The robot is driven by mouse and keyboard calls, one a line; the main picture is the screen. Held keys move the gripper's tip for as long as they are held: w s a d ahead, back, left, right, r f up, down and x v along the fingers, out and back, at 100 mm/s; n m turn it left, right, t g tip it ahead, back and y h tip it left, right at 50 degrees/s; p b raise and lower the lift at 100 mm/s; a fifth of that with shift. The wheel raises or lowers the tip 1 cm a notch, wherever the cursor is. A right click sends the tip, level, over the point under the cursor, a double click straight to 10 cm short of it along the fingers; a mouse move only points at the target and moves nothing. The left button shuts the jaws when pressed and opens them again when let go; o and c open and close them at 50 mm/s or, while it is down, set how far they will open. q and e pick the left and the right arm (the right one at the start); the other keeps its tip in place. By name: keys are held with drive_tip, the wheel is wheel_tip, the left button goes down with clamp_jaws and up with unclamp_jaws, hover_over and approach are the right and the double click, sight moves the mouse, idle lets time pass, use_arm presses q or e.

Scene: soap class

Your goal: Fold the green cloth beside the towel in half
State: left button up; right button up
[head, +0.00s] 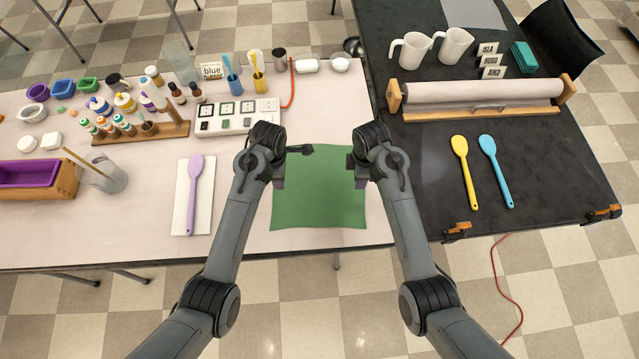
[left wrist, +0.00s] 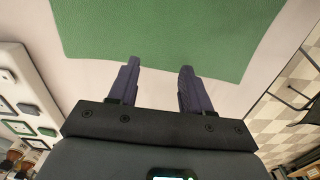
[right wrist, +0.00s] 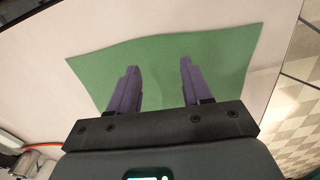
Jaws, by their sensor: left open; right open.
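The green cloth (head: 318,195) lies flat and spread out on the pale table, near its front right corner. It also shows in the left wrist view (left wrist: 160,35) and the right wrist view (right wrist: 160,60). A white towel (head: 206,190) lies to its left with a purple spatula (head: 194,190) on it. My left gripper (head: 292,165) is open and empty at the cloth's left side. My right gripper (head: 350,172) is open and empty at the cloth's right side, its fingers over the cloth in its wrist view. I cannot tell whether either touches the cloth.
A switch panel (head: 238,117) and a wooden bottle rack (head: 145,133) stand behind and left. A clear jar (head: 108,178) stands further left. The dark table (head: 430,180) adjoins on the right, with a paper roll (head: 480,92) and yellow (head: 464,170) and blue (head: 494,170) spatulas.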

use_arm(q)
drive_tip(key=shift+f, duration=1.9)
use_arm(e)
drive_tip(key=shift+f, duration=1.95)
use_arm(q)
drive_tip(key=shift+f, duration=0.1)
use_arm(e)
drive_tip(key=shift+f, duration=0.1)
use_arm(q)
drive_tip(key=shift+f, duration=0.2)
use_arm(e)
drive_tip(key=shift+f, duration=0.2)
use_arm(q)
drive_tip(key=shift+r, duration=0.15)
drive_tip(key=shift+c, duration=0.7)
use_arm(e)
drive_tip(key=shift+r, duration=0.15)
drive_tip(key=shift+c, duration=0.7)
use_arm(q)
clamp_jaws()
use_arm(e)
clamp_jaws()
use_arm(q)
drive_tip(key=shift+r, duration=0.1)
use_arm(e)
drive_tip(key=shift+r, duration=0.15)
